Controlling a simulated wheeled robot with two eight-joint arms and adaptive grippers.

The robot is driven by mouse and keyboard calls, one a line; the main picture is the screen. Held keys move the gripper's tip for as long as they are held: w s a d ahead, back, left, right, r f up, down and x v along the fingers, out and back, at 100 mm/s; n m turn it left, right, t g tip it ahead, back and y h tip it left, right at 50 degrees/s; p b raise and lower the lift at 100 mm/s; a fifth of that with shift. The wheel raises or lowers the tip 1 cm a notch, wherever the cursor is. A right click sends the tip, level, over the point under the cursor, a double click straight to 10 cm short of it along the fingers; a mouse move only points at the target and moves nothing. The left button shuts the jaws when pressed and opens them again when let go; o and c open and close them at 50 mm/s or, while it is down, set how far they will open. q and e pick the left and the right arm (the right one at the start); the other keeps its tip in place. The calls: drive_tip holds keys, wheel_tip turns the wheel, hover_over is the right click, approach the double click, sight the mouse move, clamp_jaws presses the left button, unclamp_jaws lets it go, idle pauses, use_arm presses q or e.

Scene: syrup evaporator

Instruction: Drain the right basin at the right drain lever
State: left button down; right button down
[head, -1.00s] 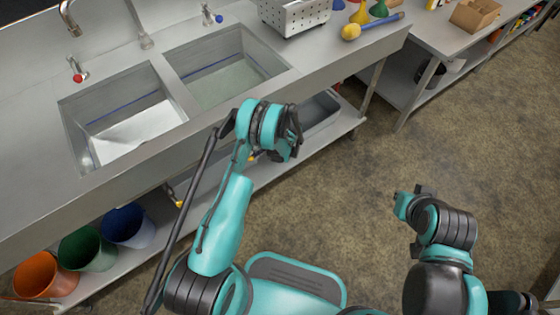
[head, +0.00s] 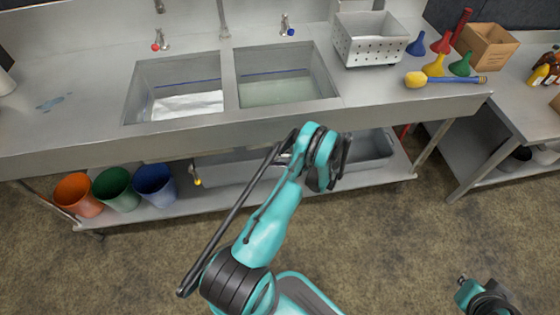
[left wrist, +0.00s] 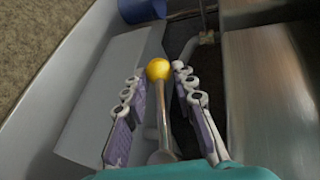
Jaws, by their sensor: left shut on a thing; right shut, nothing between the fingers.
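The right basin (head: 282,91) is sunk in the steel counter and looks pale green inside, with a blue line along its walls. My left gripper (left wrist: 158,76) is shut on the right drain lever (left wrist: 163,115), a metal rod with a yellow ball end, its fingers on both sides of the rod. In the head view my left arm's wrist hides this lever, below the counter front under the right basin. Another yellow-ended lever (head: 197,180) hangs under the left basin, apart from my gripper. My right gripper (head: 463,283) is shut and empty at the lower right, over the floor.
The left basin (head: 136,96) holds something whitish. Orange, green and blue buckets (head: 154,184) stand on the lower shelf. Open floor lies in front.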

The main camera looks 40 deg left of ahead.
use_arm(q)
drive_tip(key=shift+w+r, duration=0.1)
idle(0.3)
drive_tip(key=c, duration=1.2)
unclamp_jaws()
drive_tip(key=v, duration=1.2)
